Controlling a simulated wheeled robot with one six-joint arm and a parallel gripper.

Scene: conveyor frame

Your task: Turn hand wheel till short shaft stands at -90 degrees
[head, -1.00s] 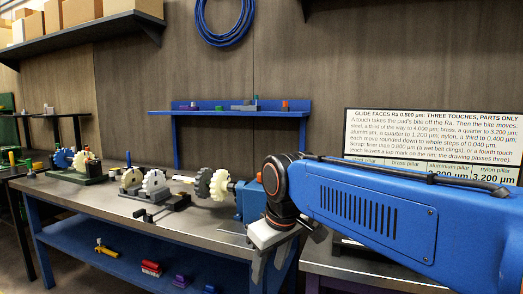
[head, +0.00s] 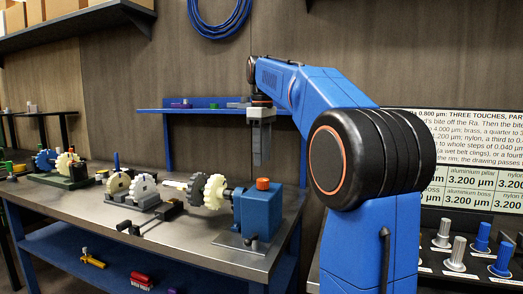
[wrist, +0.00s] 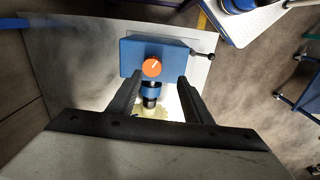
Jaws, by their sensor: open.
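A blue gearbox (head: 258,212) stands on the steel bench with an orange knob (head: 263,184) on top. The knob has a pale mark in the wrist view (wrist: 152,67). A small dark crank handle (wrist: 202,53) sticks out from the box's side; I cannot tell whether this or the knob is the hand wheel. A short shaft (wrist: 151,102) with a blue collar leaves the box towards the gears, a cream gear (head: 215,192) and a dark gear beside it. My gripper (head: 261,163) points down, open and empty, above the gearbox, apart from it.
A blue shelf (head: 180,111) is behind. Several metal and blue pillars (head: 458,250) stand at right.

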